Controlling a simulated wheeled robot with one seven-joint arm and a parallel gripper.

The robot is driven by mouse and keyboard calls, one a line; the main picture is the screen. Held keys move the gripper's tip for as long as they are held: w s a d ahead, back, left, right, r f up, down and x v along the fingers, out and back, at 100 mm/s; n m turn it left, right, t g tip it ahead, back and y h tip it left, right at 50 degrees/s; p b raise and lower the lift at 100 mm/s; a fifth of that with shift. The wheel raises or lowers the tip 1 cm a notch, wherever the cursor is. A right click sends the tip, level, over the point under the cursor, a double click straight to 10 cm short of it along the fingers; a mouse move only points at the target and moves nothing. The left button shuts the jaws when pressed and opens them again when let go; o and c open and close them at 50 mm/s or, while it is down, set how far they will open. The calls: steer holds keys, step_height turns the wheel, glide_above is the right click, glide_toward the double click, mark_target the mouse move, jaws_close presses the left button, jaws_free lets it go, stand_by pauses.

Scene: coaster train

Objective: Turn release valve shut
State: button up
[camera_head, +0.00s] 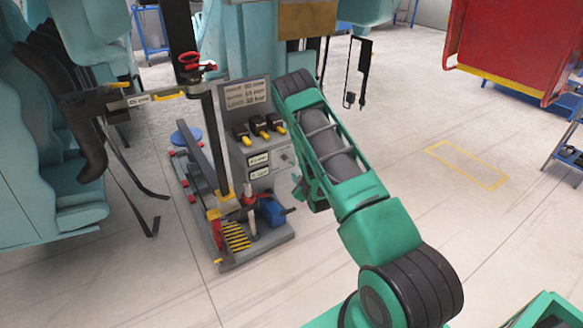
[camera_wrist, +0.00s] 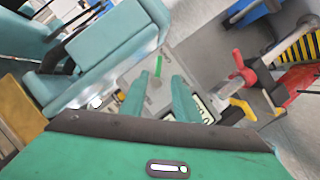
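A small green lever (camera_wrist: 159,66) stands out from a round grey fitting on the control panel's face in the wrist view. A red handle (camera_wrist: 243,68) sits to its right. No readable label shows which one is the release valve. My gripper (camera_wrist: 158,88) has its two teal fingers spread apart, with the grey fitting and lever seen between and beyond them. I cannot tell whether the fingers touch it. In the head view my gripper (camera_head: 304,191) is at the right side of the grey control panel (camera_head: 240,135), partly hidden by my arm.
A post with a red valve wheel (camera_head: 196,62) stands left of the panel. Teal train seats (camera_head: 40,190) stand at left.

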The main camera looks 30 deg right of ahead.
mark_target(292, 163)
steer(key=x, duration=0.9)
steer(key=shift+w+d, duration=0.1)
steer(key=shift+d, duration=0.05)
jaws_close()
